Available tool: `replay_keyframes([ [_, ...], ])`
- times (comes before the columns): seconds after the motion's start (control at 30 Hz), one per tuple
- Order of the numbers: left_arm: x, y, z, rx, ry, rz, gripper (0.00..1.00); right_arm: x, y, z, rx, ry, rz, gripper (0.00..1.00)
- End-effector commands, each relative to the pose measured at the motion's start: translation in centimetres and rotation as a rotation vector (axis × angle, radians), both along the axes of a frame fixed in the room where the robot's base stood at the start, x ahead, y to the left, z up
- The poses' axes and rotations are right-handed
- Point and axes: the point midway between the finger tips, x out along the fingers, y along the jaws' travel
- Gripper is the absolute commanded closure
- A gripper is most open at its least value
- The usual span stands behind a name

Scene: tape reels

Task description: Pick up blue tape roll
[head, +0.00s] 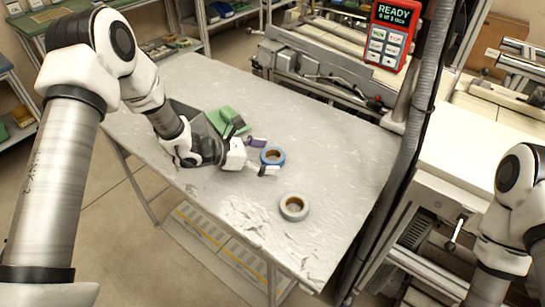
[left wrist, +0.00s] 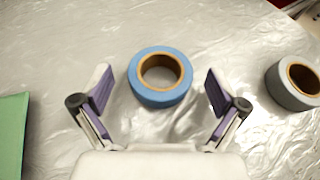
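The blue tape roll (head: 273,156) lies flat on the metal table (head: 340,150), its brown core facing up. In the left wrist view the blue roll (left wrist: 160,77) sits between and slightly beyond the fingertips. My left gripper (head: 262,156) is open and empty, its purple-padded fingers (left wrist: 157,88) spread on either side of the roll with gaps. A grey tape roll (head: 293,207) lies apart, nearer the table's front edge; it also shows at the right of the left wrist view (left wrist: 294,84). My right gripper is out of view.
A green object (head: 226,119) lies beside a dark grey bin (head: 190,112), partly hidden by my left arm. A red-framed display (head: 393,33) reading READY stands at the back right. The table's right side is clear.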

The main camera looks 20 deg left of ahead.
Motion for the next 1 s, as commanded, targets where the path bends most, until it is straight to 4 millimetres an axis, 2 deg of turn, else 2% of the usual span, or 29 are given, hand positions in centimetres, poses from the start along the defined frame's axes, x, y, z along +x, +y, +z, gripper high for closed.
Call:
replay_keyframes([
  [0.03,0.0,0.0,0.0,0.000,0.000,0.000,0.17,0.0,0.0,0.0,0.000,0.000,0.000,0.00],
  [0.17,0.0,0.0,0.0,0.001,0.000,-0.001,0.63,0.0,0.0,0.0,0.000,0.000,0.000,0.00],
  [0.2,0.0,0.0,0.0,0.001,0.000,-0.001,0.66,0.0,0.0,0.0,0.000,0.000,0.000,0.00],
  [0.63,0.0,0.0,0.5,0.001,-0.001,-0.002,0.66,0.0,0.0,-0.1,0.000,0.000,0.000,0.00],
  [0.77,0.0,0.0,1.7,0.001,-0.001,-0.002,0.66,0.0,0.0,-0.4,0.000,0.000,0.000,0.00],
  [0.9,0.0,0.0,3.7,0.001,-0.004,-0.002,0.66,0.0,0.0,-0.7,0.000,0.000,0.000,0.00],
  [1.0,-2.3,-0.4,3.5,-0.002,0.003,-0.001,0.66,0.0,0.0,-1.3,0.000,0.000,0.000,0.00],
])
